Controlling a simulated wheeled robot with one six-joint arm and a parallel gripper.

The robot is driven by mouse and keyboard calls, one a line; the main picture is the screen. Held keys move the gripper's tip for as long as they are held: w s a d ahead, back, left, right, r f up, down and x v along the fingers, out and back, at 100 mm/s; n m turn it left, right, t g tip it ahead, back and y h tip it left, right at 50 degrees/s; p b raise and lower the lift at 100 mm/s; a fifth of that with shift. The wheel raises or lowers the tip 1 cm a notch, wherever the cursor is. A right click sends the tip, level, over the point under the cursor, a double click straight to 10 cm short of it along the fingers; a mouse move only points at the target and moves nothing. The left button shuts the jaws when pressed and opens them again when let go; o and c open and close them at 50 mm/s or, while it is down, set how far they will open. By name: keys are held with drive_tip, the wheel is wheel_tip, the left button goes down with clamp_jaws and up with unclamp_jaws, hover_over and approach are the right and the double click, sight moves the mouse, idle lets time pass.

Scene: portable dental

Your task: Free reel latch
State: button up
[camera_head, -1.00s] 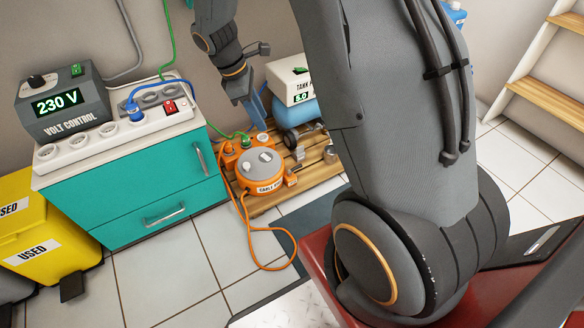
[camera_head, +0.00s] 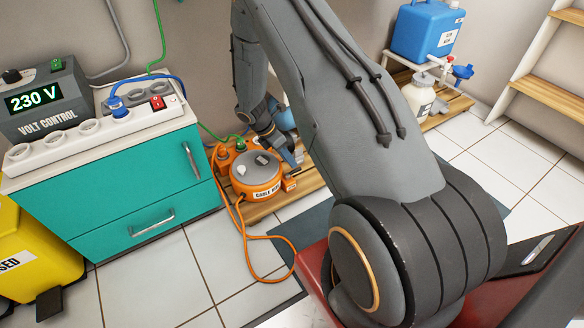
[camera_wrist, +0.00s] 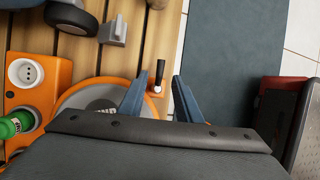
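The orange cable reel (camera_head: 257,178) with a grey hub sits on a wooden pallet beside the teal cabinet. A small latch with a black handle and a white base (camera_wrist: 159,74) stands on an orange bracket at the reel's edge in the wrist view. My gripper (camera_wrist: 160,98) is open, its two blue fingers spread on either side of the latch's line, with the handle showing between and just beyond the tips. I cannot tell whether the fingers touch it.
An orange socket box (camera_wrist: 35,92) with a green plug (camera_wrist: 17,123) stands beside the reel. A wheel (camera_wrist: 70,17) and a grey bracket (camera_wrist: 113,30) lie on the pallet. An orange cable (camera_head: 250,262) loops on the floor. The teal cabinet (camera_head: 130,190) stands at left.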

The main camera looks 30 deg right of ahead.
sight(294, 173)
drive_tip(key=b+x, duration=0.1)
drive_tip(key=x, duration=0.3)
drive_tip(key=shift+d+f, duration=0.1)
drive_tip(key=shift+f, duration=0.2)
clamp_jaws()
